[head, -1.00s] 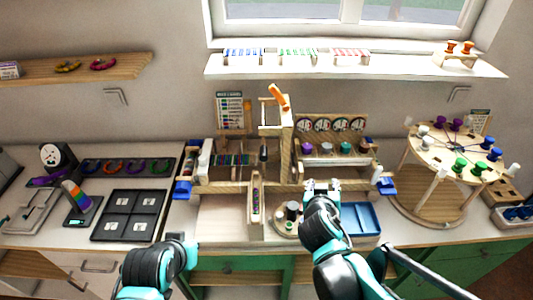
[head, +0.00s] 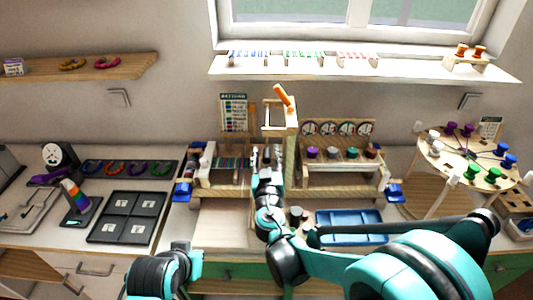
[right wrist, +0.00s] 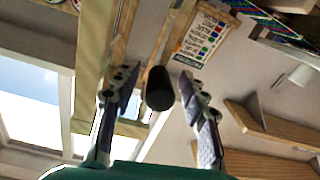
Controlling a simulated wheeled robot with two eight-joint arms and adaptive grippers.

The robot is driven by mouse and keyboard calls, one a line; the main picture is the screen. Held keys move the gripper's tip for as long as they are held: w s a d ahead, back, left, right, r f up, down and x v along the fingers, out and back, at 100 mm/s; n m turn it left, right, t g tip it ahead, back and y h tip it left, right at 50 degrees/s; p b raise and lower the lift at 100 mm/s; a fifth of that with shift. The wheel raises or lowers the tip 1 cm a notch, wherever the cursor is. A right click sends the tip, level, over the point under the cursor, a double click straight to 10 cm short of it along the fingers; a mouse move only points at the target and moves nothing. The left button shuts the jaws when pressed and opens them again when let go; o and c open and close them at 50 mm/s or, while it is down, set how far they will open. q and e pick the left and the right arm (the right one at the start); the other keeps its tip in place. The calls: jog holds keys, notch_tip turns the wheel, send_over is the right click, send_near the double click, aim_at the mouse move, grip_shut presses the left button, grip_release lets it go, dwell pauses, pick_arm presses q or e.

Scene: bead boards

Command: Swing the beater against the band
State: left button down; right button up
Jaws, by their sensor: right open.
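The loom stands mid-counter in the head view, with the beaded band (head: 232,163) stretched across its left part. The band also shows at the top right of the right wrist view (right wrist: 282,22). My right gripper (head: 267,158) is raised at the loom's middle, just right of the band. In the right wrist view its fingers (right wrist: 160,98) are open, with the dark cylindrical grip of the beater (right wrist: 159,88) between them and a gap visible on both sides. My right arm hides part of the loom. My left arm's end (head: 190,262) is low at the front; its fingers cannot be made out.
An orange lever (head: 284,97) rises from the loom's upright. A blue tray (head: 350,228) lies at front right, partly behind my right arm. A round peg table (head: 470,160) stands right. A dark compartment tray (head: 128,217) lies left. A pattern card (head: 234,112) stands behind the loom.

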jog(key=shift+w, duration=0.85)
grip_shut()
jog(key=shift+a+r+m, duration=0.15)
jog(key=shift+a+m, duration=0.85)
jog(key=shift+m, duration=0.5)
